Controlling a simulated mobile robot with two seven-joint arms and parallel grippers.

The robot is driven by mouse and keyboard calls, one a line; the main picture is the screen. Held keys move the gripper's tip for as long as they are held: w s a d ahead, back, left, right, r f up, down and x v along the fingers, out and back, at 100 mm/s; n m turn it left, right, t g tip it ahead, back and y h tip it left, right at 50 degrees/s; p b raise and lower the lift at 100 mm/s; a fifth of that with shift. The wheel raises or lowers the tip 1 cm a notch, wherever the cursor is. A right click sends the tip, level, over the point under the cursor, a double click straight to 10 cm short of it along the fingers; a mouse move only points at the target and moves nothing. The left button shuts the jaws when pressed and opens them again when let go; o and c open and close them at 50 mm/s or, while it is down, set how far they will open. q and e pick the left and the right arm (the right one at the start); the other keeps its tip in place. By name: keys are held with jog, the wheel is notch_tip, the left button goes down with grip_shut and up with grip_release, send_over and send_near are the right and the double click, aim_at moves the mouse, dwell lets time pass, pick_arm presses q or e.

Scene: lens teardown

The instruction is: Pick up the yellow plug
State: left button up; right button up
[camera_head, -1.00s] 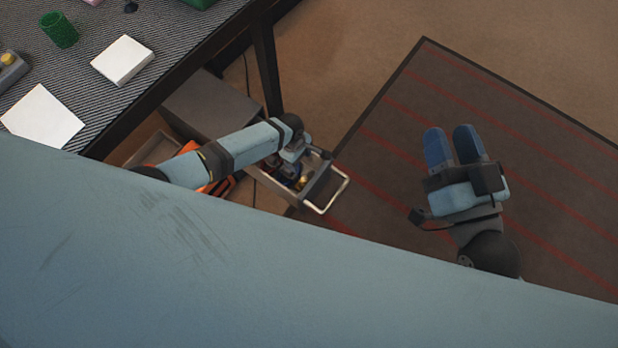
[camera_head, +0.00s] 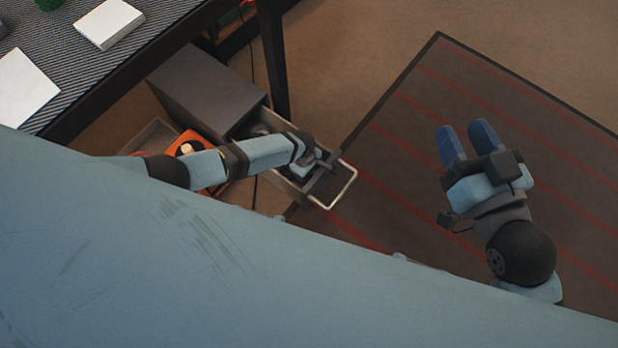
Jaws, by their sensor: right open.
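I cannot make out the yellow plug in the current view. My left gripper (camera_head: 304,165) points down into an open drawer (camera_head: 340,190) of a grey cabinet. Its fingers are hidden by the arm's own wrist, so I cannot tell whether they are open or hold anything. The wrist and forearm cover much of the drawer's inside. My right gripper (camera_head: 462,130) has two blue fingers, apart and empty, above the dark striped rug at the right, far from the drawer.
The grey cabinet (camera_head: 205,92) stands on the floor beside a black table leg (camera_head: 273,60). A table with a striped top (camera_head: 70,72) fills the upper left. The striped rug (camera_head: 400,180) is otherwise clear.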

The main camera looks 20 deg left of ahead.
pick_arm(q)
jog(key=shift+f, duration=0.1)
grip_shut()
dwell(0.3)
